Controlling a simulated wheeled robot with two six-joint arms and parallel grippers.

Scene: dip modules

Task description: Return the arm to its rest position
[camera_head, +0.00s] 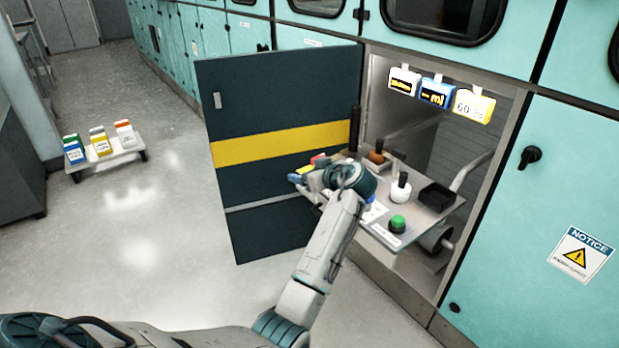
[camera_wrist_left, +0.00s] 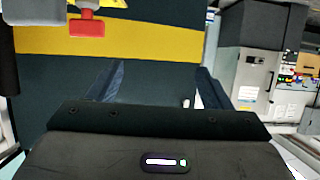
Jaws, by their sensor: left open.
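My left arm reaches up from the bottom of the head view to the front of an open cabinet bay. My left gripper (camera_head: 306,180) is at the bay's left side, in front of the open dark door (camera_head: 280,95) with its yellow stripe. In the left wrist view its two blue-grey fingers (camera_wrist_left: 158,88) stand apart with nothing between them. A red T-shaped part (camera_wrist_left: 87,24) shows at the upper left of that view, clear of the fingers. My right gripper is not in view.
A shelf (camera_head: 436,212) in the bay carries a green button (camera_head: 397,223), a white-based knob (camera_head: 400,190) and a black tray (camera_head: 437,197). Three labelled modules hang above it, including a blue one (camera_head: 437,93). A low stand (camera_head: 108,159) holds three coloured boxes on open floor.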

